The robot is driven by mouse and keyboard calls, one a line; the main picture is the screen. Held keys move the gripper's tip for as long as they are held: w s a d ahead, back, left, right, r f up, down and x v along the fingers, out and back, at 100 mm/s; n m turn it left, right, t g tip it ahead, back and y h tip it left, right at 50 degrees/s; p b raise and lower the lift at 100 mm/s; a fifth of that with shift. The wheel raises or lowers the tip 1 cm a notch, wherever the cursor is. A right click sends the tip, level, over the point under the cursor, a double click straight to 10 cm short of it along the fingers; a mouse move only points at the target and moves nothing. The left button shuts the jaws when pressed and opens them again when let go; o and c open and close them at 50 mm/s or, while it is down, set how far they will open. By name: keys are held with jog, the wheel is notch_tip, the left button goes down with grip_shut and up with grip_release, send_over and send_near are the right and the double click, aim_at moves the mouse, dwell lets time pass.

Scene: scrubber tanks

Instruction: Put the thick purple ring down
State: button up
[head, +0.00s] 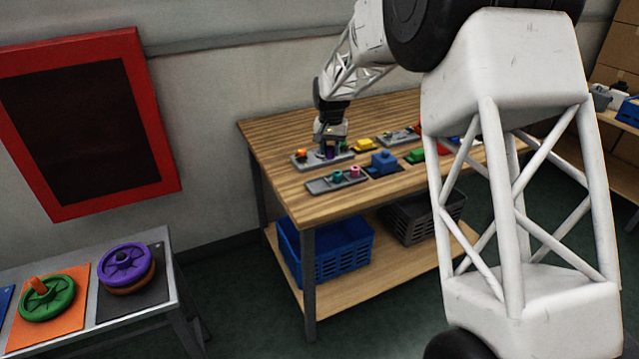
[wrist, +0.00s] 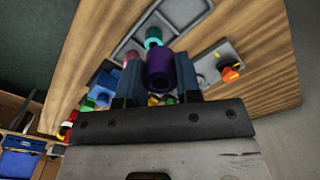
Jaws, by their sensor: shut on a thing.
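I cannot tell whether the ring touches the tray. An orange piece (head: 301,153) is at that tray's left end. The front grey tray (head: 319,186) holds a teal ring (head: 337,177) and a pink ring (head: 354,171).
A blue block (head: 383,161), a yellow piece (head: 363,145) and a green piece (head: 415,156) stand to the right on the wooden table (head: 275,150). Another grey tray (head: 397,138) lies behind. The table's left end is clear. A side bench (head: 90,345) holds valve wheels.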

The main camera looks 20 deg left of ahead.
jog(key=s+d+f, duration=0.2)
jog(key=s+f, duration=0.1)
jog(key=s, duration=0.4)
jog(key=s+d+f, duration=0.2)
jog(key=s+f, duration=0.2)
jog(key=s, duration=0.3)
jog(key=shift+s+d, duration=0.2)
jog(key=shift+d, duration=0.1)
jog(key=shift+w, duration=0.15)
send_over(318, 187)
jog(key=shift+f, duration=0.65)
jog(key=shift+f, duration=1.75)
jog(key=shift+f, duration=0.1)
jog(key=o, duration=1.1)
jog(key=shift+c, duration=0.2)
